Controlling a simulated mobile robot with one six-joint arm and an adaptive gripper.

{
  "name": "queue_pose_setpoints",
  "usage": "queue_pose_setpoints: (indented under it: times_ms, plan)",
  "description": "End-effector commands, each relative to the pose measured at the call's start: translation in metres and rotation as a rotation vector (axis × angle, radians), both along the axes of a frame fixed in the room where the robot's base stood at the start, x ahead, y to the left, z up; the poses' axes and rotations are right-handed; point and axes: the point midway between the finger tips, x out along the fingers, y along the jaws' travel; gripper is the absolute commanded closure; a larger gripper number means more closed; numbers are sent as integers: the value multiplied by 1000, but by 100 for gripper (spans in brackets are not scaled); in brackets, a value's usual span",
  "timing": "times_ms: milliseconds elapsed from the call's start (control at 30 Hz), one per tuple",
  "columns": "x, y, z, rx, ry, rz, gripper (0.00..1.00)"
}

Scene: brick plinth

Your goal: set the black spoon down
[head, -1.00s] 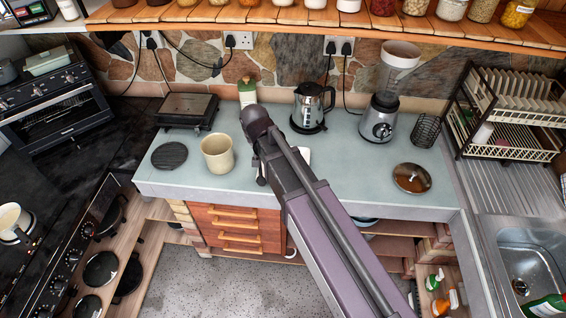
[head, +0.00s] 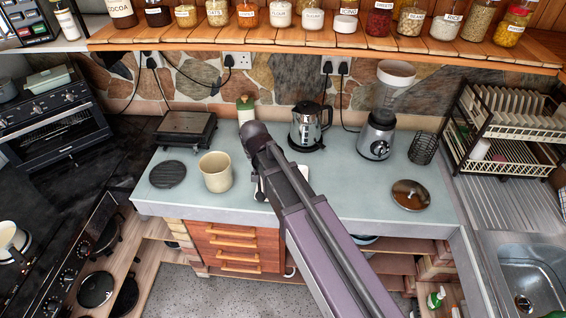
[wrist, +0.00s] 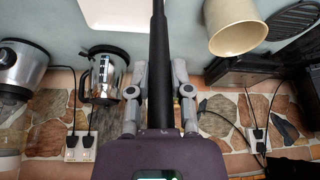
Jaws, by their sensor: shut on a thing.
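The black spoon (wrist: 159,60) shows in the wrist view as a long straight black handle running up the middle of the picture. My gripper (wrist: 160,70) is shut on it, one grey finger on each side. The spoon's far end runs out of the picture at the top, so its bowl is not clear. In the head view my own arm hides most of the gripper and the spoon. The gripper is over the grey-blue worktop (head: 335,190), right of the cream mug. I cannot tell whether the spoon touches the worktop.
A cream mug (head: 216,173) stands close on the left; a white flat thing (wrist: 108,12) lies near the spoon. A kettle (head: 309,128), blender (head: 377,135), wire holder (head: 422,148) and black grill (head: 186,128) stand behind. A round lid (head: 410,195) lies right, with clear worktop before it.

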Motion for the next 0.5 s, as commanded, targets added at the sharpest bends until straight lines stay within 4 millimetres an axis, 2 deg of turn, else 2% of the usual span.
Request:
queue_pose_setpoints:
  times_ms: [500]
  plan:
    - [82, -45, -9, 0, -1, -3, 100]
